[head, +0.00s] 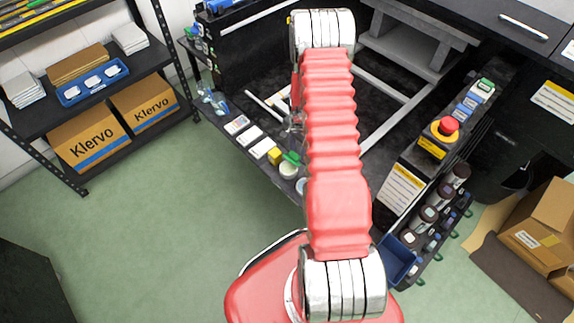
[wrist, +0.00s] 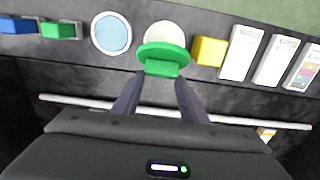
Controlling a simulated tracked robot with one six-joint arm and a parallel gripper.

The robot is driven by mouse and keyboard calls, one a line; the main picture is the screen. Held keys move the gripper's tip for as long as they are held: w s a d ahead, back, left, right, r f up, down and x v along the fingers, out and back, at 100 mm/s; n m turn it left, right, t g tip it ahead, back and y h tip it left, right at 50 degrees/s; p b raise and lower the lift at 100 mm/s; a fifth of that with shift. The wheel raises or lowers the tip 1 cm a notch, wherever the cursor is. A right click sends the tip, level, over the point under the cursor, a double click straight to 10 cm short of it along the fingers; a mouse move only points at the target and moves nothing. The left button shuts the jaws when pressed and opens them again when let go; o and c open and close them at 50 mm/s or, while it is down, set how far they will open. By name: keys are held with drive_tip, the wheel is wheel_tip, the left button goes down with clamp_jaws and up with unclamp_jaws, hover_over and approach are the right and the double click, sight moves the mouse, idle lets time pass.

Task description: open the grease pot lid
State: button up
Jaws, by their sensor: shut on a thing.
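The grease pot (wrist: 165,33) shows in the wrist view as a white round shape at top centre. Its green lid (wrist: 164,51) is tilted against the near side of the pot, and the white round face shows beyond it. My gripper (wrist: 161,75) is shut on the lid's green tab, one dark finger on each side. In the head view the white pot (head: 288,172) stands on the dark bench edge with the green lid (head: 291,158) beside its top. My gripper there (head: 294,127) is partly hidden by my red arm.
In the wrist view a yellow block (wrist: 209,51) stands close right of the pot, with white labelled boxes (wrist: 241,53) beyond. A blue-topped round container (wrist: 111,33) stands to the left. A pale bar (wrist: 75,101) runs behind my fingers. Green floor (head: 150,235) is clear.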

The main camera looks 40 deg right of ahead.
drive_tip(key=shift+d+f, duration=0.2)
drive_tip(key=shift+d, duration=0.3)
idle(0.7)
drive_tip(key=shift+d+f, duration=0.1)
drive_tip(key=shift+d, duration=0.15)
drive_tip(key=o, duration=0.7)
drive_tip(key=shift+w, duration=0.1)
drive_tip(key=shift+r, duration=4.5)
